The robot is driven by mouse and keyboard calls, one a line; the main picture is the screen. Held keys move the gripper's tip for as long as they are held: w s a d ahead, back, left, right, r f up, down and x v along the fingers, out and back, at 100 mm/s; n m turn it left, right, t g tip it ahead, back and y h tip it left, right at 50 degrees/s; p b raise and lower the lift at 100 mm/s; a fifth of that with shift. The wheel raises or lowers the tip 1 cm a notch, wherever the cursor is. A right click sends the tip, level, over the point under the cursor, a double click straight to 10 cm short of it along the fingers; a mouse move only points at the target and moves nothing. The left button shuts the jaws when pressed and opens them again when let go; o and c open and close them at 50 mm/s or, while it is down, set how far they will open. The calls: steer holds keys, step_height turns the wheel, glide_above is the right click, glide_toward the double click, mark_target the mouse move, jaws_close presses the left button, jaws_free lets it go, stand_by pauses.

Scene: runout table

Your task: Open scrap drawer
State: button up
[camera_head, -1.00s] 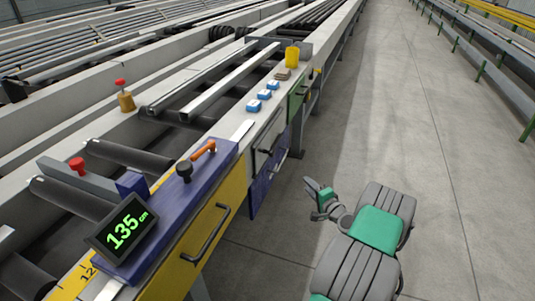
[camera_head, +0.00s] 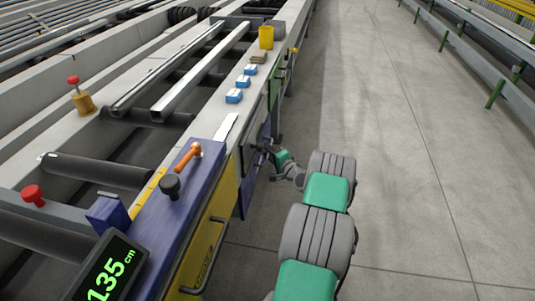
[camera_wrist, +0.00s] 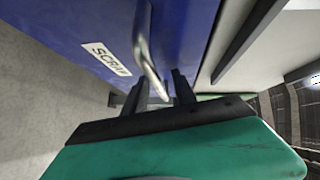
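The scrap drawer (camera_wrist: 100,25) has a blue front with a white SCRAP label (camera_wrist: 105,59) and a metal bar handle (camera_wrist: 147,55) in the wrist view. In the head view its blue front (camera_head: 247,196) sits low in the table side, past the yellow drawer, and looks closed. My gripper (camera_wrist: 160,93) is at the handle, with its two dark fingers apart and the lower part of the bar showing between them. I cannot tell whether either finger touches the bar. In the head view my gripper (camera_head: 268,152) is close to the table side, partly hard to make out.
A yellow drawer (camera_head: 209,240) with a dark handle is nearer. A green panel (camera_head: 274,92) lies farther along. The concrete floor (camera_head: 410,190) to the right is clear.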

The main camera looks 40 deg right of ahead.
steer(key=shift+c, duration=0.5)
jaws_close()
steer(key=shift+s, duration=0.1)
stand_by(0.8)
steer(key=shift+a, duration=0.1)
steer(key=shift+f, duration=0.2)
